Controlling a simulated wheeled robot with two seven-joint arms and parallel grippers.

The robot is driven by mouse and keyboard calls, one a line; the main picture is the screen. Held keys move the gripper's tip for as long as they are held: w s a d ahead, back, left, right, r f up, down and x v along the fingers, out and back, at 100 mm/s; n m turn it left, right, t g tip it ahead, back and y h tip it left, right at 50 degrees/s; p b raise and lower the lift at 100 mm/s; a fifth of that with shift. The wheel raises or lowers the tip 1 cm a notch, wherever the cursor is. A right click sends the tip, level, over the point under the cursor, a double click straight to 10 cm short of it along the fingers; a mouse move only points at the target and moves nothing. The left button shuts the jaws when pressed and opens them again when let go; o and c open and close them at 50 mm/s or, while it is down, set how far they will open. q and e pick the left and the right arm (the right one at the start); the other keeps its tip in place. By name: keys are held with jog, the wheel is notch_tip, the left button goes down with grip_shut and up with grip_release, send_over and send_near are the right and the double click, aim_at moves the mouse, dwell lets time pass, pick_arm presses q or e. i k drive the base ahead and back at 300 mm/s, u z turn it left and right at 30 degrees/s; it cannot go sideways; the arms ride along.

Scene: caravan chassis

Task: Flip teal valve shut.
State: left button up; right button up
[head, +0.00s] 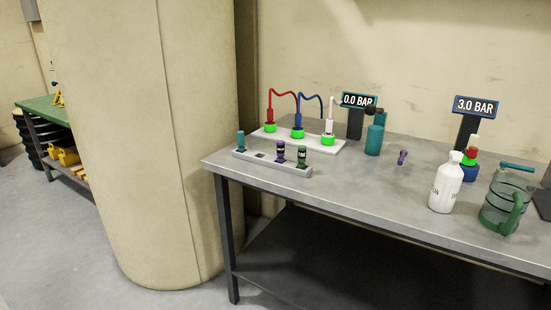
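A teal cylinder (375,141) stands upright on the grey metal table, beside a teal-framed display (359,100) reading 0.0 BAR. A small dark round part and a teal part (381,118) show above the cylinder. These could belong to the teal valve, but I cannot tell how the valve is set. A small teal piece (241,140) also stands at the left end of a grey rack. Neither of my grippers is in view.
The grey table (330,190) also holds a rack (270,164) with small dark pieces, a white board (315,148) with red, blue and white hoses, a 3.0 BAR display (475,105), a white bottle (447,185) and a green jug (506,205). A thick beige pillar (130,130) stands left.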

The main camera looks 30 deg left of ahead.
aim_at(504, 164)
jog(key=u, duration=0.65)
jog(key=i, duration=1.1)
jog(key=u, duration=0.35)
jog(key=k, duration=1.25)
jog(key=z, duration=1.1)
jog(key=i, duration=1.4)
jog(key=z, duration=0.45)
jog(key=k, duration=1.3)
jog(key=z, duration=0.4)
jog(key=i, duration=0.45)
jog(key=z, duration=0.35)
